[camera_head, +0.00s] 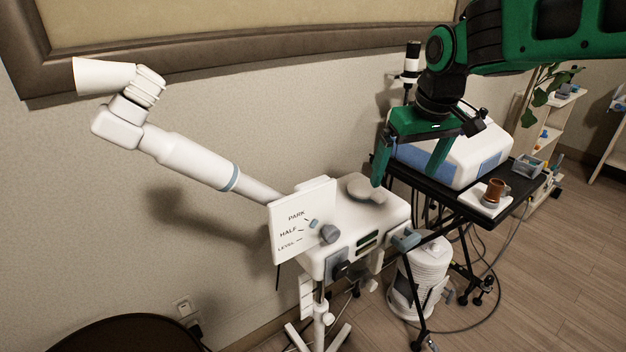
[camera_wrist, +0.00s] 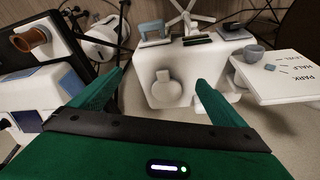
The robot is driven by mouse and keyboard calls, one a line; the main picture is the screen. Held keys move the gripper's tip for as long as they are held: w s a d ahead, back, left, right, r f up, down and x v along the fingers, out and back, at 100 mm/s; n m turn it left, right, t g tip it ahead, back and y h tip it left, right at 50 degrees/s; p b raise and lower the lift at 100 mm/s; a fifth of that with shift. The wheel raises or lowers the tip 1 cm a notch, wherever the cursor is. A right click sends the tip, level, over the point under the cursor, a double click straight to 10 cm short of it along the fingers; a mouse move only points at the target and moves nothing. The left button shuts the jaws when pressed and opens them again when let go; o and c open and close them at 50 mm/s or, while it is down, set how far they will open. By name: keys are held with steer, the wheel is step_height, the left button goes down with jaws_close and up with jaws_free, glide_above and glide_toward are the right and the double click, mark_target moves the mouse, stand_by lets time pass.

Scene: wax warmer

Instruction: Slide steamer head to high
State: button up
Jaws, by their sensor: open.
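The white steamer arm (camera_head: 195,162) reaches up and left from a white unit, with its cone-shaped head (camera_head: 104,77) at the upper left. A white panel (camera_head: 302,215) on the unit reads PARK, HALF and LEVEL; it appears upside down in the wrist view (camera_wrist: 300,86). A grey knob (camera_head: 331,233) sits on the panel's right side, beside a small blue-grey marker (camera_head: 314,223) near HALF. The knob also shows in the wrist view (camera_wrist: 255,54). My gripper (camera_wrist: 160,77) is open and empty, apart from the knob, above the unit's round grey lid (camera_wrist: 163,92).
A black cart (camera_head: 519,176) right of the unit holds a white box with blue sides (camera_head: 470,150) and a brown cup (camera_head: 495,190). A white canister (camera_head: 421,268) and cables are on the floor below. The wall stands close behind the steamer arm.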

mark_target(314, 182)
steer(key=w+a+r+n+y, duration=0.1)
steer(key=w+a+n, duration=0.1)
steer(key=a, duration=0.6)
steer(key=w+a+r+n+y, duration=0.1)
steer(key=w+a+r+n, duration=0.15)
steer(key=a, duration=0.55)
steer(key=shift+m, duration=0.35)
steer(key=x, duration=1.1)
steer(key=shift+w+a+f, duration=0.1)
steer(key=shift+w+f, duration=0.1)
steer(key=shift+f, duration=0.05)
steer(key=shift+c, duration=0.3)
steer(key=c, duration=1.5)
steer(key=shift+o, duration=0.2)
steer(key=shift+t, duration=0.3)
step_height(314, 182, up, 6)
steer(key=shift+r, duration=0.15)
steer(key=o, duration=1.5)
